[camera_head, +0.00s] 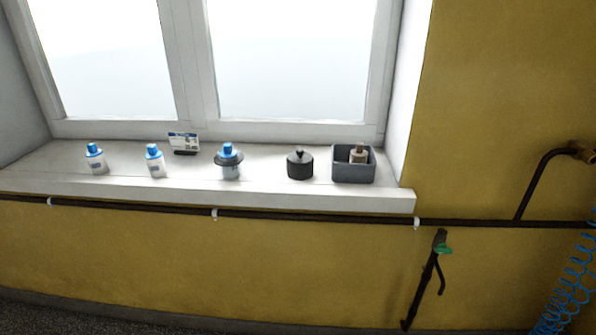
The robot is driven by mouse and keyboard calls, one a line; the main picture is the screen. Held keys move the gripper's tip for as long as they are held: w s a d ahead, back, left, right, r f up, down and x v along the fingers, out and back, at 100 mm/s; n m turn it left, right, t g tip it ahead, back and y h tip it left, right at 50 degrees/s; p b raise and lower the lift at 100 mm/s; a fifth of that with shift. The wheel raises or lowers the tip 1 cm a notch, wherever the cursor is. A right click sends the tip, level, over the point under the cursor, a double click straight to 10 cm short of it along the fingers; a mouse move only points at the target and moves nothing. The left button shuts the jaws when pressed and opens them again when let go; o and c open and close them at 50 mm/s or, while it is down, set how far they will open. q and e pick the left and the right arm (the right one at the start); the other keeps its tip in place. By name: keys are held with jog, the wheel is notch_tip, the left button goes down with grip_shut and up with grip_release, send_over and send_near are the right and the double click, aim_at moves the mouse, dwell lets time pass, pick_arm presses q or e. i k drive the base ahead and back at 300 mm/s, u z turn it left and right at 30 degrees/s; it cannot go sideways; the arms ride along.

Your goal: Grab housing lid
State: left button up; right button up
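A dark round piece with a small knob on top (300,165) sits on the white window sill, right of the middle. It looks like a lid or a lidded pot, but I cannot tell for sure whether it is the housing lid. A blue-capped bottle with a dark, wide ring around it (229,162) stands to its left. A grey open box (353,174) with a beige capped item (359,153) inside stands just to its right, a small gap apart. Neither of my grippers shows in the head view.
Two white bottles with blue caps (96,160) (155,162) and a small label stand (184,141) are on the sill's left part. A dark pipe (310,215) runs below the sill (250,191). A green-handled valve (442,249) and blue coiled hose (566,300) are at the right.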

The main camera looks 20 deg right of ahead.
aim_at(300, 164)
jog(key=u, duration=0.95)
jog(key=i, duration=0.95)
jog(key=z, duration=0.9)
